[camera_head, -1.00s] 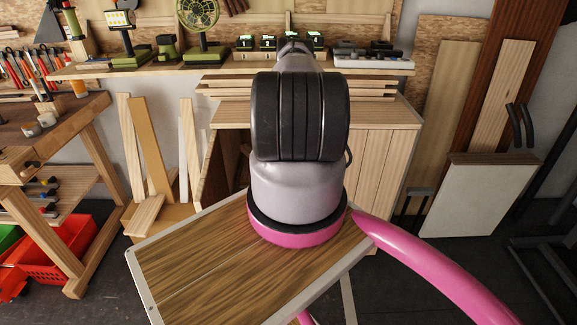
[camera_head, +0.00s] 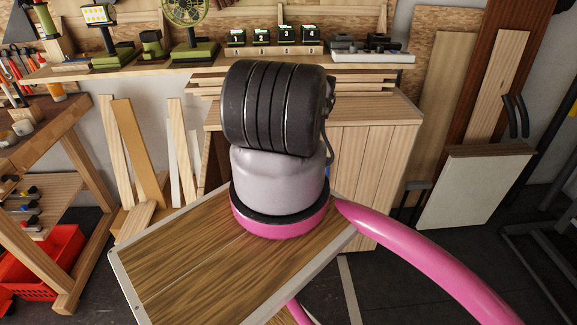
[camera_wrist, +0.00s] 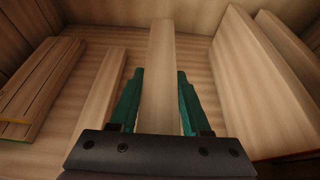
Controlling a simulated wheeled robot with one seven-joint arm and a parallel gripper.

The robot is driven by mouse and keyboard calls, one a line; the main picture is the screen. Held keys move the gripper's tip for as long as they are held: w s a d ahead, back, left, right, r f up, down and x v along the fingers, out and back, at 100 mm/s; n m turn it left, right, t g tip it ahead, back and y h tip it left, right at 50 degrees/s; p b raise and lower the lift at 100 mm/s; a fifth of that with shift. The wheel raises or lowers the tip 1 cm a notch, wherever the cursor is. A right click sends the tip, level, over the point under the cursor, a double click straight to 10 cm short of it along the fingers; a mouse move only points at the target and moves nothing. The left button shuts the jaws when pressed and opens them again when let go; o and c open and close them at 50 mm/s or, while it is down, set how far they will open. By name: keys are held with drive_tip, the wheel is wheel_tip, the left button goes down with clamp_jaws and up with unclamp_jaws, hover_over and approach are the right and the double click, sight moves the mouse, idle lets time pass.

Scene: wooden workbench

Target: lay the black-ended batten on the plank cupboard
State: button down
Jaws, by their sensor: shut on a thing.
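The plank cupboard (camera_head: 360,175) stands behind my arm in the head view, with a pale wooden top (camera_head: 385,106). My arm hides part of its front and top. In the wrist view my gripper (camera_wrist: 158,78) has its two green fingers on either side of a long pale batten (camera_wrist: 161,60) and is shut on it. The batten runs away from the gripper, up the picture. No black end shows on it, so I cannot tell whether it is the black-ended one. The head view does not show my gripper.
The wrist view shows another pale strip (camera_wrist: 101,92) to the left, slatted wood (camera_wrist: 40,90) farther left and a tall board (camera_wrist: 255,85) close on the right. In the head view, several strips (camera_head: 140,150) lean left of the cupboard, and a white-faced panel (camera_head: 475,190) stands right.

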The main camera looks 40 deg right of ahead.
drive_tip(key=shift+d+f, duration=0.15)
drive_tip(key=shift+f, duration=3.25)
drive_tip(key=shift+f, duration=0.6)
drive_tip(key=shift+c, duration=1.4)
unclamp_jaws()
drive_tip(key=v, duration=1.1)
drive_tip(key=shift+f, duration=0.1)
